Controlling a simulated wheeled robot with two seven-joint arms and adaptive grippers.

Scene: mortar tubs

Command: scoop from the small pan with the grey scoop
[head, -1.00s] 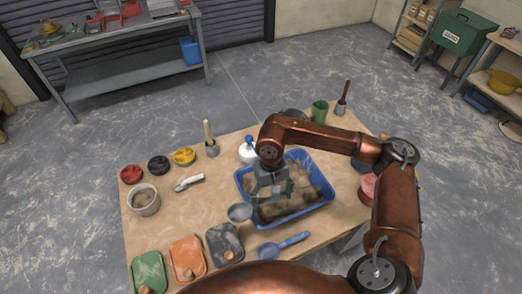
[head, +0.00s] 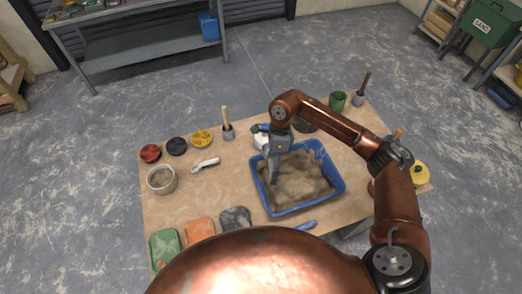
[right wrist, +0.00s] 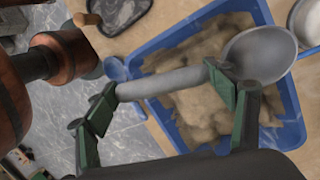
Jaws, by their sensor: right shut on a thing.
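My right gripper (head: 276,168) is shut on the handle of the grey scoop (right wrist: 262,54). In the right wrist view the gripper (right wrist: 172,108) grips the handle, and the scoop's round bowl appears empty, overlapping the far part of the blue tub (right wrist: 290,88). Its height above the tub is unclear. In the head view the scoop's bowl cannot be made out. A small round off-white pan (head: 161,187) with grey-brown contents stands at the table's left, well away from the gripper. My left gripper is out of view.
The blue tub (head: 337,192) holds sandy material. A blue scoop (head: 306,226) lies in front of it. Green, orange and grey trays (head: 236,217) line the front. A green cup (head: 337,100) stands behind.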

